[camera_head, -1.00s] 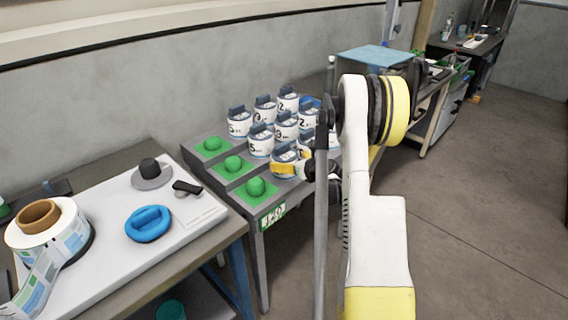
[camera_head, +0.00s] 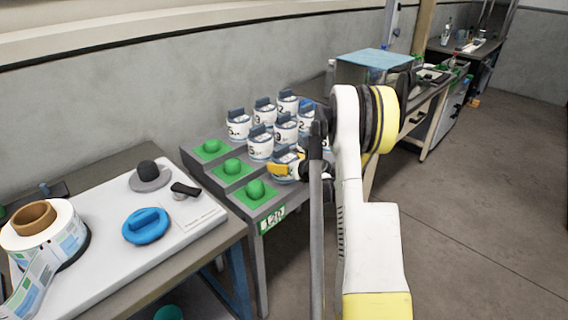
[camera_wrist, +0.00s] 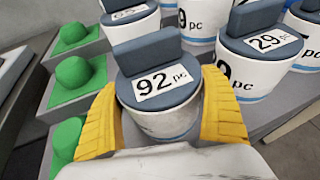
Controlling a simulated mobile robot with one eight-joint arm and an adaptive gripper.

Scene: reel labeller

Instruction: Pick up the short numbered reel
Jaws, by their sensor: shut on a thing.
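Several white numbered reels with dark blue-grey handled tops stand in rows on the grey rack. The reel marked "92 pc" (camera_wrist: 160,98) is between the yellow fingers of my gripper (camera_wrist: 170,112) in the wrist view, and the fingers press on its sides. In the head view this reel (camera_head: 284,162) is at the front of the rack, partly hidden by my gripper (camera_head: 295,170). A reel marked "29 pc" (camera_wrist: 262,50) stands to its right in the wrist view. Whether the held reel touches the rack is not clear.
Green pads with green knobs (camera_head: 256,189) line the rack's left side, close to the held reel. A white board (camera_head: 180,225) at left carries a blue ring-shaped tool (camera_head: 146,225) and a label roll (camera_head: 45,235). The floor at right (camera_head: 470,220) is clear.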

